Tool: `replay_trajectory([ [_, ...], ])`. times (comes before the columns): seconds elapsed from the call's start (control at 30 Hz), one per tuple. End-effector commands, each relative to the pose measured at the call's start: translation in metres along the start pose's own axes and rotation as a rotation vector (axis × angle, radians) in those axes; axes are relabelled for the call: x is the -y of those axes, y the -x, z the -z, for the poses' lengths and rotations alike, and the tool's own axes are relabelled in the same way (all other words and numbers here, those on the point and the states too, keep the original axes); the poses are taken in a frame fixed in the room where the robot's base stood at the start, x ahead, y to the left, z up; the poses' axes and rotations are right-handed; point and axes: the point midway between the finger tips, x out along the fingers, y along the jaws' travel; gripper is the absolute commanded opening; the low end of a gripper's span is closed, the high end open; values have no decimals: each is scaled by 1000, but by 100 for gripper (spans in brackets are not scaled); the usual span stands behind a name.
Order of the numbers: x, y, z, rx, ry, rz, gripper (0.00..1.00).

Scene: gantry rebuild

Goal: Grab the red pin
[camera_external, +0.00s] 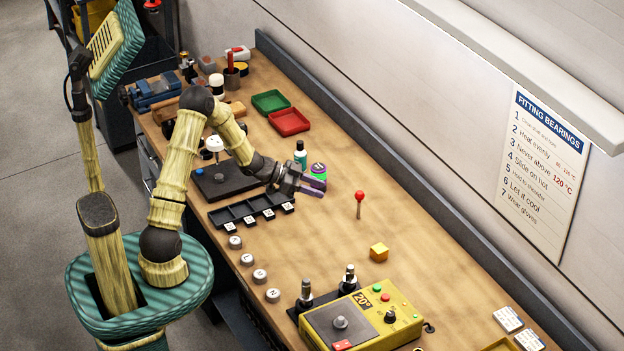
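The red pin (359,197) has a round red head on a thin brown shaft. It stands upright on the bare wooden bench top, right of the middle of the bench. My gripper (316,186) is to the left of the pin and apart from it, with clear bench between them. The gripper's purple-grey fingers point right, toward the pin. The fingers overlap in this view, so the gap between them is hidden, and I see nothing held.
A green-and-purple can (318,171) and a green bottle (300,154) stand just behind my gripper. A yellow block (379,252) lies in front of the pin. A yellow machine (375,318) fills the front. A black compartment tray (249,210) is left.

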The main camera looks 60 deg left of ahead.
Motion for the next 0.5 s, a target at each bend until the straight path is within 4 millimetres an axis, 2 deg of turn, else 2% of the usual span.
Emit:
replay_trajectory([
  [0.1,-1,-22,1,-1,1,-3,36],
  [0.5,0,-88,1,-1,-1,-2,36],
])
